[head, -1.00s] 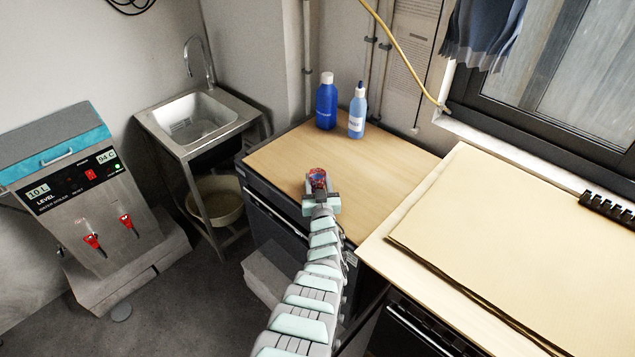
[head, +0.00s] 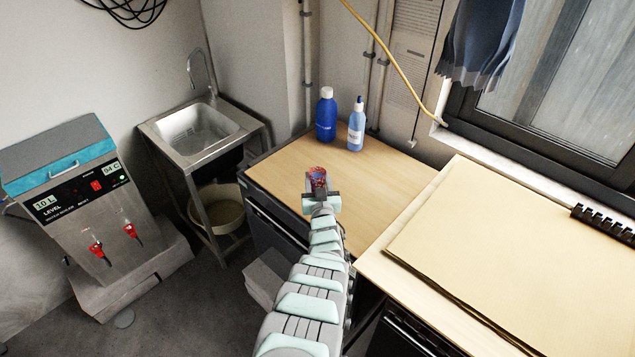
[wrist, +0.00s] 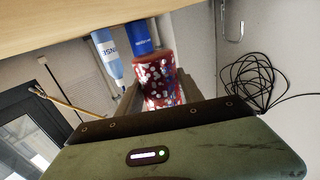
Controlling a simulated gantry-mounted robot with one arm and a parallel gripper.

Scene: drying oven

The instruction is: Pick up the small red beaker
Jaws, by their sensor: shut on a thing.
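The small red beaker (head: 317,179) has a speckled red and blue surface. My gripper (head: 319,193) is shut on it, over the wooden counter (head: 280,165) in the head view. In the wrist view the beaker (wrist: 157,80) sits between the fingers of my gripper (wrist: 150,98), which partly hide its sides. In that view the counter's wooden surface (wrist: 60,22) runs along the top edge. I cannot tell exactly how far the beaker is above the counter.
A dark blue bottle (head: 326,115) and a light blue bottle (head: 356,125) stand at the back of the counter. A board (head: 500,250) covers the bench at the right. A sink (head: 195,130) and a water boiler (head: 85,205) stand at the left. The counter around the beaker is clear.

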